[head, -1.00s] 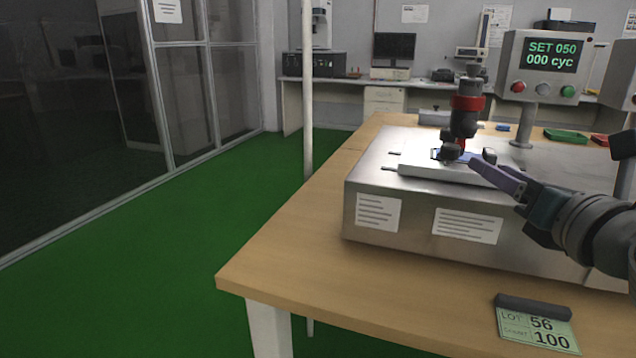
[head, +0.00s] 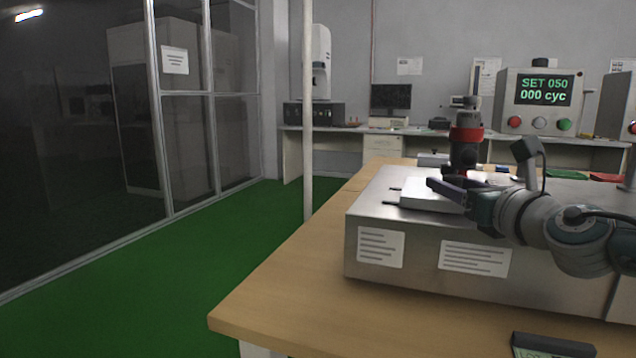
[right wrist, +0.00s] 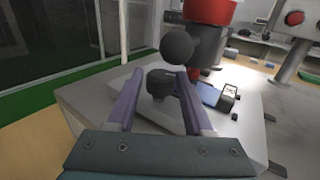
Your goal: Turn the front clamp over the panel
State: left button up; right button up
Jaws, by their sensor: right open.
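My right gripper (head: 436,184) is open above the white plate on the metal test box. In the right wrist view its two purple fingers (right wrist: 160,76) stand apart, with a dark round knob (right wrist: 160,84), apparently the front clamp, showing between their tips. I cannot tell whether they touch it. The blue panel (right wrist: 208,95) lies right of the fingers, partly hidden, with another black clamp (right wrist: 229,98) at its edge. In the head view the fingers and wrist hide the panel and clamps. My left gripper is not in view.
The red and black press head (head: 467,135) stands just behind the fingers. A control box (head: 541,100) reads "SET 050 000 cyc". The wooden table (head: 290,290) is clear at the left front.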

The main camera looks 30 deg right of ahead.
jog(key=shift+w, duration=0.25)
jog(key=shift+c, duration=0.4)
grip_shut()
